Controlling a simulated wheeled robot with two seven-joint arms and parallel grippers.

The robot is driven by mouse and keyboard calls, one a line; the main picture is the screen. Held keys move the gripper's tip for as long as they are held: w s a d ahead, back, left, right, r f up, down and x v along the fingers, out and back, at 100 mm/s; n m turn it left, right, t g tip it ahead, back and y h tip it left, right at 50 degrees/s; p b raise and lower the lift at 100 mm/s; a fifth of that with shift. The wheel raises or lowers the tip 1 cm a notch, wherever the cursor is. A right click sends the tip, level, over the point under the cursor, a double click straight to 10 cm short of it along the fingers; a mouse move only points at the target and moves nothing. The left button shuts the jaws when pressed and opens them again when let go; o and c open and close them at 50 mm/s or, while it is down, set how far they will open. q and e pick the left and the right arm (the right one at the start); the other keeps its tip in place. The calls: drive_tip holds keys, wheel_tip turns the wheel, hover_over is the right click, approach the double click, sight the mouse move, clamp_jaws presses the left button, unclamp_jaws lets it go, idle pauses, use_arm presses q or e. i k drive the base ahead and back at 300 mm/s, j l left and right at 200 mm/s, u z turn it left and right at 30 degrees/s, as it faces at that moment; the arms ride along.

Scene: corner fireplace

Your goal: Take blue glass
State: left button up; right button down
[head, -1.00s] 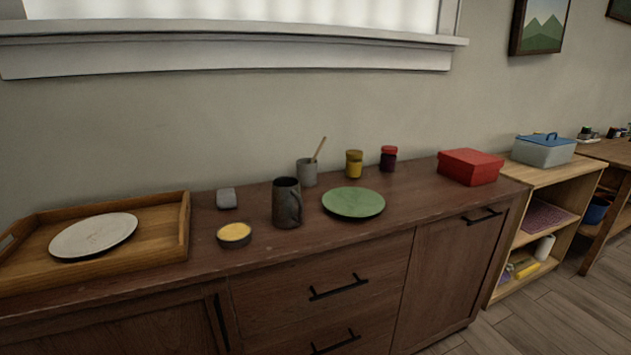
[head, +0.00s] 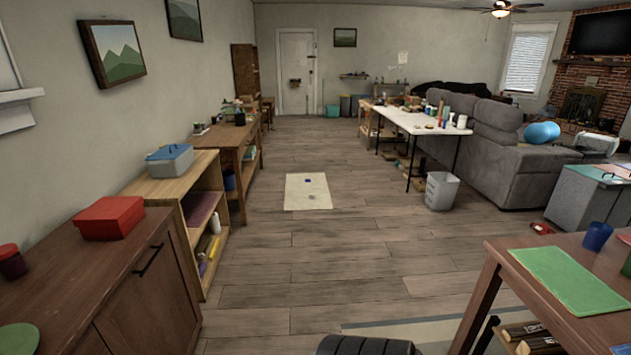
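A blue glass (head: 597,236) stands upright on the brown table (head: 527,285) at the right of the head view. It is beside the far edge of a green mat (head: 569,281) on that table. Neither of my grippers shows in the view.
A dark wooden cabinet (head: 140,300) with a red box (head: 109,217) and a low shelf (head: 205,222) line the left wall. A white folding table (head: 418,121), a bin (head: 441,190) and a grey sofa (head: 480,150) stand farther back. The middle floor is open, with a pale mat (head: 308,192).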

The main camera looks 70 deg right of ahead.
sight(597, 234)
drive_tip(key=z, duration=4.1)
drive_tip(key=i+j+u, duration=0.25)
drive_tip(key=u, duration=0.15)
drive_tip(key=i+u, duration=0.35)
drive_tip(key=i+j+u, duration=0.3)
drive_tip(key=i+u, duration=0.2)
drive_tip(key=i, duration=0.3)
drive_tip(key=i+u, duration=0.45)
drive_tip(key=i, duration=0.4)
drive_tip(key=i+z, duration=0.35)
drive_tip(key=i+j+z, duration=0.1)
drive_tip(key=i+z, duration=0.25)
drive_tip(key=i, duration=0.15)
drive_tip(key=i+j+z, duration=0.2)
drive_tip(key=i+z, duration=0.15)
drive_tip(key=i, duration=0.1)
